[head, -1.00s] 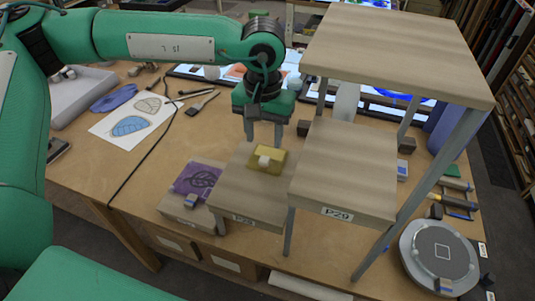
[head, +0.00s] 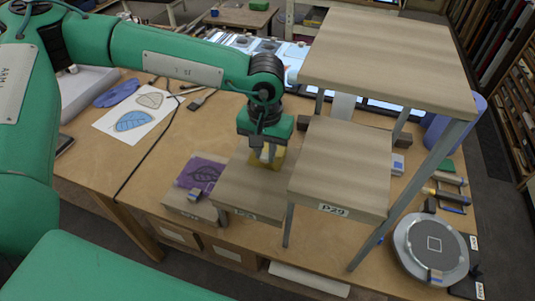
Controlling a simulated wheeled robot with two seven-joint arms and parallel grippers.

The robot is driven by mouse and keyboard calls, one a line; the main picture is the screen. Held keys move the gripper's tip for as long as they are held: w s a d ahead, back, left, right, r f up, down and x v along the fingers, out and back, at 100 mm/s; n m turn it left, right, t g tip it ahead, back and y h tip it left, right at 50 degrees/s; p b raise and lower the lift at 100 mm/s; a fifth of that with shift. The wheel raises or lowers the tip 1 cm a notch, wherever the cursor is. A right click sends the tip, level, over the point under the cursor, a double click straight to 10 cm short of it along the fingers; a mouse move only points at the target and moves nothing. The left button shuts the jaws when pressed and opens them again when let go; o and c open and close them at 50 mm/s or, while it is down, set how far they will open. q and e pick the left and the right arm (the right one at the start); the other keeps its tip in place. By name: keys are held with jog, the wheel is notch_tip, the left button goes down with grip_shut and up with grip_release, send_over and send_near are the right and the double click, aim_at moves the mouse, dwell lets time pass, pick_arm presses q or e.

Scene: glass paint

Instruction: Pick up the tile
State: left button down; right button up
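A purple tile (head: 201,172) with a dark leaf-like pattern lies on a low wooden stand at the front left, with a small grey-blue block at its front edge. A yellow block (head: 277,162) sits on the middle wooden step. My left gripper (head: 266,153) points down at the yellow block, right of the purple tile and apart from it. Its fingers are at the block's top and hide much of it, including the pale knob there. Whether the fingers press on anything is unclear. My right gripper is out of view.
A taller wooden step marked P29 (head: 340,172) and a high shelf (head: 385,55) on grey legs stand close right of my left gripper. A round grey turntable (head: 432,246) is at the right. A leaf drawing (head: 135,112) and a black cable lie at the left.

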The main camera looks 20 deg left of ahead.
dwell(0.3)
pick_arm(q)
jog(key=shift+r, duration=0.25)
notch_tip(320, 180, up, 18)
jog(key=b, duration=0.6)
notch_tip(320, 180, up, 4)
jog(key=r+p, duration=0.1)
jog(key=p, duration=0.1)
send_over(266, 154)
jog(key=shift+s+a+f, duration=0.1)
jog(key=shift+f, duration=0.15)
